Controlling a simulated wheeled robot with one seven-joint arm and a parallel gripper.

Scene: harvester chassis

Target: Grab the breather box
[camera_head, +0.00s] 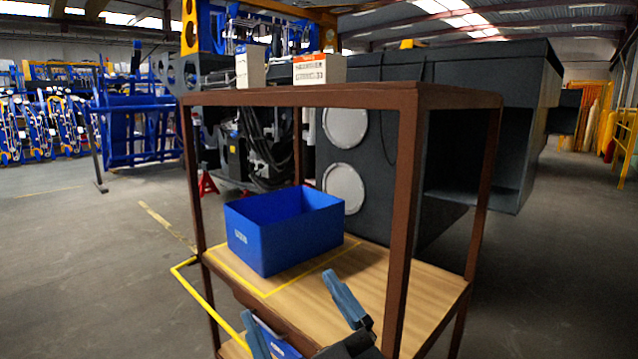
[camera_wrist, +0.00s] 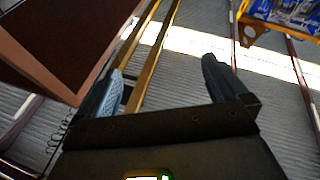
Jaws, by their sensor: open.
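Two small cartons stand on top of the brown cart: a white one (camera_head: 250,67) on the left and a white one with an orange top band (camera_head: 318,69) to its right. Their print is too small to read, so I cannot tell which is the breather box. My gripper (camera_head: 288,296) is low at the front of the cart, below and in front of the cartons. It is open and empty in the wrist view (camera_wrist: 162,68), its fingers apart, pointing up toward the roof. No carton shows in the wrist view.
The brown-framed cart (camera_head: 405,200) has posts and a top close to my arm. A blue bin (camera_head: 285,230) sits on its wooden middle shelf (camera_head: 375,285). A yellow handle (camera_head: 212,305) juts out left. Dark machinery stands behind; open floor lies left.

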